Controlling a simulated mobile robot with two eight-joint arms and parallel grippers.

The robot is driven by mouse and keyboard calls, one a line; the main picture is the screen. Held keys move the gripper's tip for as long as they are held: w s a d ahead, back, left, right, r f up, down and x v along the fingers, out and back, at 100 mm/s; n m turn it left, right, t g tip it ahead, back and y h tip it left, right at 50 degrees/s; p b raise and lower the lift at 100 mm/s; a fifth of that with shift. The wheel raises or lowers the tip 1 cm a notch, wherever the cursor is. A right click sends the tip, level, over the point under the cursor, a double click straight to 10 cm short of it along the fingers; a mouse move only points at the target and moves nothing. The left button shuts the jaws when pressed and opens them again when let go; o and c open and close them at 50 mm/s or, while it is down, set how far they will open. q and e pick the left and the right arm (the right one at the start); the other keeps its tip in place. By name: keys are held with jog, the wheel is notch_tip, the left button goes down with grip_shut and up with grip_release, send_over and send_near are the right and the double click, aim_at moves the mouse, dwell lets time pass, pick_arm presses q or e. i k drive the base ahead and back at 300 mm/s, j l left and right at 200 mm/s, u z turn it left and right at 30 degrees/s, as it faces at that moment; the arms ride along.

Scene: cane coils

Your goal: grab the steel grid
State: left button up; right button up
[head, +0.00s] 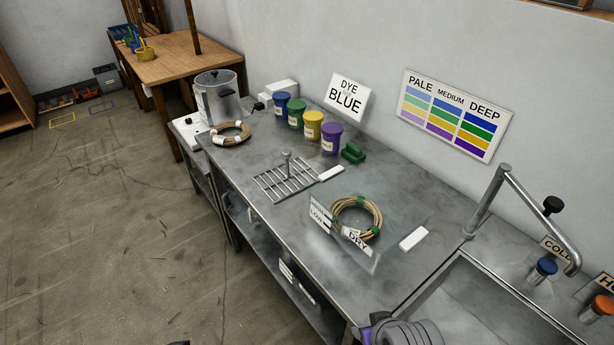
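The steel grid (273,187) lies flat on the grey metal bench, left of its middle, near the front edge. It is a rack of parallel bars with an upright post and knob (287,160) rising from it. A white label block (331,173) sits at its right end. Nothing rests on the grid. No gripper fingers show in the head view. A grey ribbed part at the bottom edge appears to be a link of my own arm, well below and right of the grid.
Right of the grid, a cane coil (356,218) lies on a clear sheet with a DRY label. Another coil (231,132) and a clear pot (217,96) are to the left. A sink and tap (524,205) are at right.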

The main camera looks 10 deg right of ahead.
aim_at(286, 154)
jog(key=i+j+z, duration=0.15)
jog(key=z, duration=0.2)
jog(key=i+j+z, duration=0.15)
jog(key=z, duration=0.25)
jog(key=i+j+z, duration=0.1)
jog(key=j+z, duration=0.25)
jog(key=i+j+z, duration=0.15)
jog(key=j, duration=0.15)
jog(key=j+z, duration=0.1)
jog(key=j, duration=0.2)
jog(key=i+j+z, duration=0.15)
jog(key=j, duration=0.2)
jog(key=i+j, duration=0.1)
jog(key=j, duration=0.45)
jog(key=i+j+z, duration=0.1)
jog(key=j, duration=0.4)
